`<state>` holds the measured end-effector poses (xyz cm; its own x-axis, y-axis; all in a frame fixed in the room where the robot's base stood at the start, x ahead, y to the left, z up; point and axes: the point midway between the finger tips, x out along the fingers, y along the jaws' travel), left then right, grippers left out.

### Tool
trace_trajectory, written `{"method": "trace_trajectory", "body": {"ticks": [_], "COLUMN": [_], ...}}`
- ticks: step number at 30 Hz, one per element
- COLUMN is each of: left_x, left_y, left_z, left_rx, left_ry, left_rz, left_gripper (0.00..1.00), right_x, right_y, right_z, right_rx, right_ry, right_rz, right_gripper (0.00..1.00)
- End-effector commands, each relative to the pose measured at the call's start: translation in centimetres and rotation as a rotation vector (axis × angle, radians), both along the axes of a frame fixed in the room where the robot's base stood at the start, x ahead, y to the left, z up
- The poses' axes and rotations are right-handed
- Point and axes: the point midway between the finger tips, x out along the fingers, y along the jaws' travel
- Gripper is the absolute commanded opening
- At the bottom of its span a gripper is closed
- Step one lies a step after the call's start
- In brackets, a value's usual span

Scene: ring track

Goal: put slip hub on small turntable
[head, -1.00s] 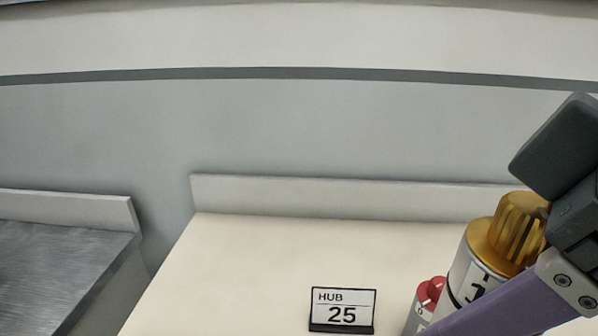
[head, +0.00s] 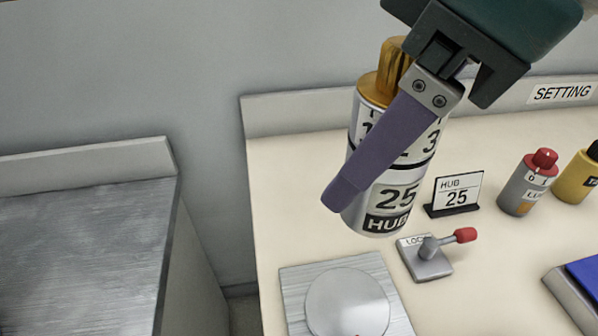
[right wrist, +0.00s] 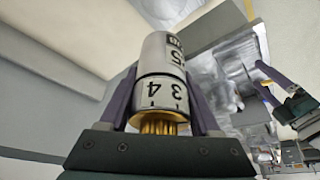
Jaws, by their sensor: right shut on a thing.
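The slip hub (head: 395,195) is a white and silver cylinder with a gold ribbed knob on top and the labels "25" and "HUB". My right gripper (head: 370,180) is shut on it, its purple fingers along the hub's sides. The hub hangs slightly tilted above the table; its far side is hidden. In the right wrist view the hub (right wrist: 162,85) sits between both fingers. The small turntable (head: 345,303), a round silver disc on a square metal plate, is bare, below and left of the hub. My left gripper (right wrist: 275,82) shows small in the right wrist view; its opening is unclear.
A lock lever (head: 430,258) with a red knob stands right of the turntable. A "HUB 25" sign (head: 458,192), a grey red-topped cylinder (head: 527,185) and a yellow one (head: 577,178) stand farther right. A metal counter (head: 80,250) lies left across a gap.

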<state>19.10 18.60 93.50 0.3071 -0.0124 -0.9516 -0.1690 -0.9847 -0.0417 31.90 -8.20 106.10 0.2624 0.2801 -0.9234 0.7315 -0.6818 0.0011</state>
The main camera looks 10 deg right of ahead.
Motion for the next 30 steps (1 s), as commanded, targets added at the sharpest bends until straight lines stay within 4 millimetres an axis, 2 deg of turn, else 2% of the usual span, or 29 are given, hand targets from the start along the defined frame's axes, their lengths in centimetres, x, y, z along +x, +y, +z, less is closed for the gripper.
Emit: {"method": "trace_trajectory", "body": {"ticks": [1,6,12,19,24,30], "left_x": [0.0,0.0,0.0,0.0,0.0,0.0], "left_y": [0.0,-0.2,-0.3,-0.4,-0.3,-0.3], "left_z": [-0.8,-2.1,-3.1,-3.6,-4.4,-4.4], "left_rx": [-0.001,-0.006,-0.012,-0.014,-0.013,-0.01], "left_ry": [0.0,0.001,0.002,0.002,0.002,0.001], "left_rz": [0.0,0.001,0.006,0.007,0.007,0.005], "left_gripper": [0.98,0.98,0.98,0.98,0.98,0.98], "right_x": [-0.1,-0.2,-0.1,0.0,0.0,0.0], "right_y": [0.0,-0.1,0.0,0.0,0.0,0.0], "right_z": [-2.0,-7.2,-11.7,-13.9,-16.7,-17.3], "right_rx": [-0.002,-0.002,-0.001,0.0,0.0,0.0], "right_ry": [0.007,0.007,0.004,0.001,0.002,-0.001], "right_rz": [-0.002,-0.002,0.0,0.0,-0.001,0.001], "right_gripper": [0.0,0.0,0.0,0.0,0.0,0.0]}}
